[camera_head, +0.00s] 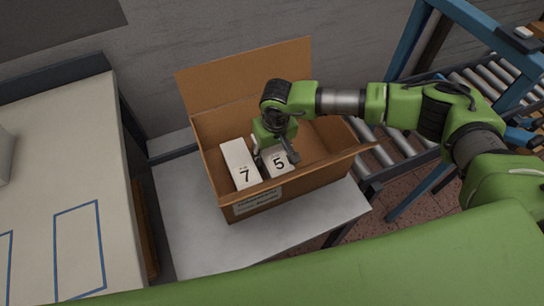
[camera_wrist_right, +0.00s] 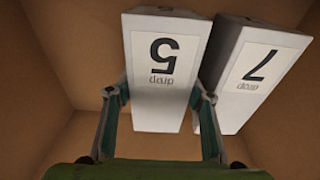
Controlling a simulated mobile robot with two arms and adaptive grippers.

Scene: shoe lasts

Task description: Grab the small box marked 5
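The small white box marked 5 (camera_head: 280,163) stands inside an open cardboard box (camera_head: 320,179), just right of the white box marked 7 (camera_head: 241,165). My right gripper (camera_head: 274,158) reaches down into the cardboard box and partly hides the box marked 5. In the right wrist view the box marked 5 (camera_wrist_right: 163,67) lies between the two fingers of my right gripper (camera_wrist_right: 160,95). The fingers are close to its sides; I cannot tell whether they press on it. The box marked 7 (camera_wrist_right: 254,72) is beside the right finger there. My left gripper is not in view.
The cardboard box stands on a grey table (camera_head: 190,240), with its flaps (camera_head: 245,72) up around the opening. The right part of its inside looks empty. A roller conveyor (camera_head: 405,147) with a blue frame is at right. A pale worktop (camera_head: 60,150) with blue outlines is at left.

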